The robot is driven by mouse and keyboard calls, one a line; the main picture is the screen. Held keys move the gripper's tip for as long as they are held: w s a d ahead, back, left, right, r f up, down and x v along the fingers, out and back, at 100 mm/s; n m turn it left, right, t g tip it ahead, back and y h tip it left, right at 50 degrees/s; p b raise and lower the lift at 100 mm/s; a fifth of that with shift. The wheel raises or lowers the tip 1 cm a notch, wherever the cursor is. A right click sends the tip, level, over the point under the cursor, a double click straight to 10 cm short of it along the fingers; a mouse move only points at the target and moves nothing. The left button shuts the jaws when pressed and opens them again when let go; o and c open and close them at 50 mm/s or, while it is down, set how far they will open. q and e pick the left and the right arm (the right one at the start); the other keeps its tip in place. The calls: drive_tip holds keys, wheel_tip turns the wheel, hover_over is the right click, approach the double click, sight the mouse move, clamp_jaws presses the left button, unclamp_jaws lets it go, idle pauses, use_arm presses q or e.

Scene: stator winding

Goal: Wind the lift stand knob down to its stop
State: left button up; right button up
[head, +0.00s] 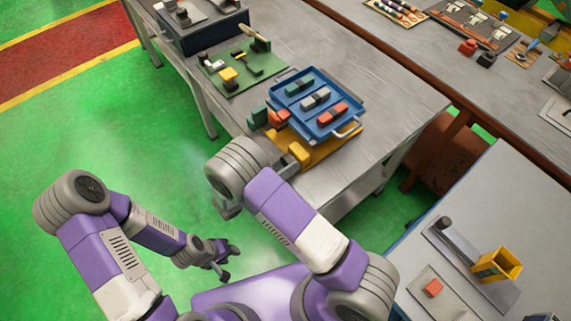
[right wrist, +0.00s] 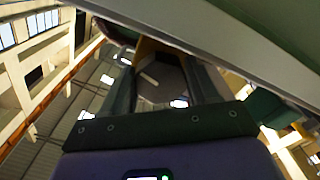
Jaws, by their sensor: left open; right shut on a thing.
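The lift stand has a yellow base (head: 338,151) at the table's near edge and carries a blue tray (head: 322,125). A yellow block-like part (head: 299,152) at the stand's near left corner looks like the knob. How far the knob is turned cannot be told. My left gripper (head: 224,268) is open and empty, low over the green floor.
The tray holds grey, green and orange parts. Green and orange blocks (head: 277,118) stand close to its left side. A green board (head: 240,72) with small parts lies further back. The grey table (head: 395,105) is clear right of the stand.

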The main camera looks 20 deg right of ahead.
drive_tip(key=o, duration=1)
drive_tip(key=shift+v, duration=3.85)
